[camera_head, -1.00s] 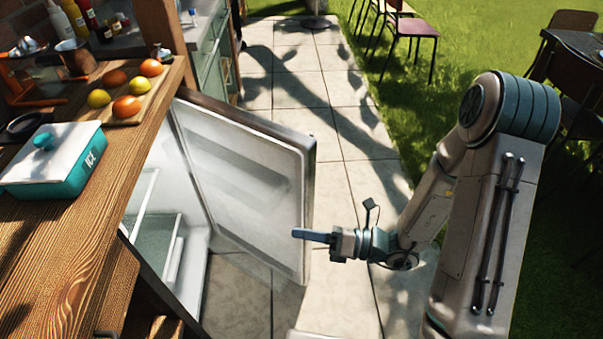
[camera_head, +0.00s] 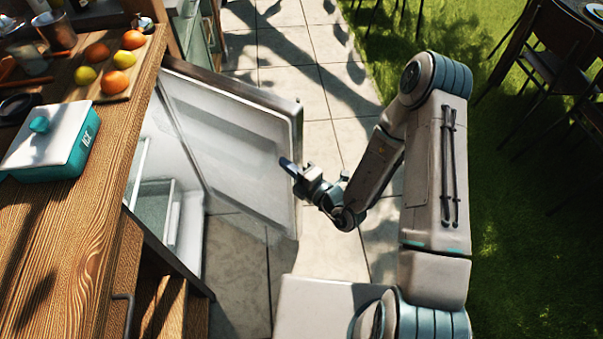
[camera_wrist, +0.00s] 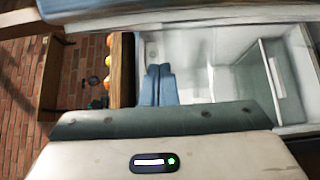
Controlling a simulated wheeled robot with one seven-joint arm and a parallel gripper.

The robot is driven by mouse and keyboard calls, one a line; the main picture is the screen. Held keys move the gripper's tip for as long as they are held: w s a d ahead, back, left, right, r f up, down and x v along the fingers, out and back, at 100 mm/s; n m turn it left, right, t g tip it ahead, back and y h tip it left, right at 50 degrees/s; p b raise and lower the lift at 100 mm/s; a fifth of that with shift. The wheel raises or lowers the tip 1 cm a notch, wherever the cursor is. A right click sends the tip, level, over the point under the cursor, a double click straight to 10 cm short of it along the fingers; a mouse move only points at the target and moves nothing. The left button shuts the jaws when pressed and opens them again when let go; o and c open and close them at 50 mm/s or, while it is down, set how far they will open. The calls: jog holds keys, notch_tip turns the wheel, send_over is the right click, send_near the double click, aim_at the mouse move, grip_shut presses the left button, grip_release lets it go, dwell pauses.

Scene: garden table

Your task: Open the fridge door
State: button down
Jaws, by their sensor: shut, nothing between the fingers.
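The fridge door (camera_head: 232,145) stands wide open, swung out from the fridge (camera_head: 160,205) under the wooden counter. Its pale inner face with a recessed panel shows in the head view. My gripper (camera_head: 287,163) is shut and empty, at the door's free edge on the inner side; I cannot tell whether it touches the door. In the wrist view my two blue fingers (camera_wrist: 158,84) are together, in front of the white fridge interior (camera_wrist: 205,50). The door's outer face and handle are hidden.
The wooden counter (camera_head: 75,230) on the left holds a teal ice box (camera_head: 48,155), a board with fruit and several utensils. Paving (camera_head: 325,95) lies open beyond the door. Chairs and a dark table stand on the grass at right.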

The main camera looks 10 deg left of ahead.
aim_at(291, 151)
jog(key=w, duration=0.4)
jog(key=shift+w+a, duration=0.15)
jog(key=shift+w, duration=0.4)
jog(key=shift+w, duration=0.1)
